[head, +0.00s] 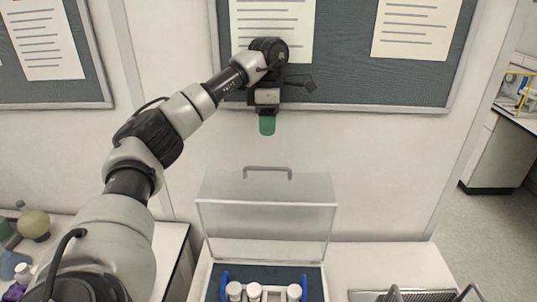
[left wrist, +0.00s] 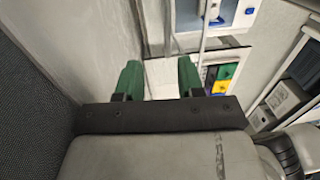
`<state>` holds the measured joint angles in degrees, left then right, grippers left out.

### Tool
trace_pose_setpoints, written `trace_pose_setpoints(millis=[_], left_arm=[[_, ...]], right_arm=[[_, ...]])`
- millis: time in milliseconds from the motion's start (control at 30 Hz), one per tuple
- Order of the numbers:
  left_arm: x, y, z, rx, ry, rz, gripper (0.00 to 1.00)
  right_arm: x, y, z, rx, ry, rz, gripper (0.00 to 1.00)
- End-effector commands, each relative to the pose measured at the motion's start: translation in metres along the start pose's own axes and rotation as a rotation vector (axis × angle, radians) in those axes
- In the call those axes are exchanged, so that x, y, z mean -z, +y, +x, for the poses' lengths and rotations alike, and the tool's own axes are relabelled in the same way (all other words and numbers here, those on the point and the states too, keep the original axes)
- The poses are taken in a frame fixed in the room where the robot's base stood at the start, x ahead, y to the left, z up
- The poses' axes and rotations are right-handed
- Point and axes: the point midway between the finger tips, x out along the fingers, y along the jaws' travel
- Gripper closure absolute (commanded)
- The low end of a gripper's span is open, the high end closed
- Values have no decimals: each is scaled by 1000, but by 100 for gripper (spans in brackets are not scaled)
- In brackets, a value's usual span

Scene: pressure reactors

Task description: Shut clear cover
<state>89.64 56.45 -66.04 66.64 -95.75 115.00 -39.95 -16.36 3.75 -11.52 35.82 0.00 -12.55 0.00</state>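The clear cover (head: 267,217) stands raised and open at the back of a white box, with a grey handle (head: 267,169) on its top edge. The dark-lined box (head: 316,284) below it holds several white-capped vials (head: 254,290) between blue holders. My left gripper (head: 267,126) hangs above the cover's handle in the picture, green fingers pointing down, apart from it. In the left wrist view its two green fingers (left wrist: 159,80) are spread with nothing held between them. My right gripper is not in view.
A grey metal rack (head: 402,295) sits on the bench right of the box. Flasks, including a yellow-green one (head: 34,224), stand on the left bench. Notice boards (head: 350,75) hang on the wall behind my left arm.

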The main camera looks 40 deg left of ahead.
Motion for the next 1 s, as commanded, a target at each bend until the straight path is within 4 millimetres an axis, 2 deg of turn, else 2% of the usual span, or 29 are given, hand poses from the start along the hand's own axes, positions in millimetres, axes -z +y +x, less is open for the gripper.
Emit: trace_pose_setpoints(millis=[167, 367, 600, 767, 1000], left_arm=[[0, 0, 26, 4, 3, 0, 62], [1, -1, 61, 3, 4, 0, 62], [0, -1, 95, 2, 1, 0, 62], [0, 0, 104, 1, 0, 0, 62], [0, 0, 106, 0, -1, 0, 62]], right_arm=[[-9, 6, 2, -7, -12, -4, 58], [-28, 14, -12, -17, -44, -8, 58], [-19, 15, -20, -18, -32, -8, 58], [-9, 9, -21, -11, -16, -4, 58], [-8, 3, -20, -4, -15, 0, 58]])
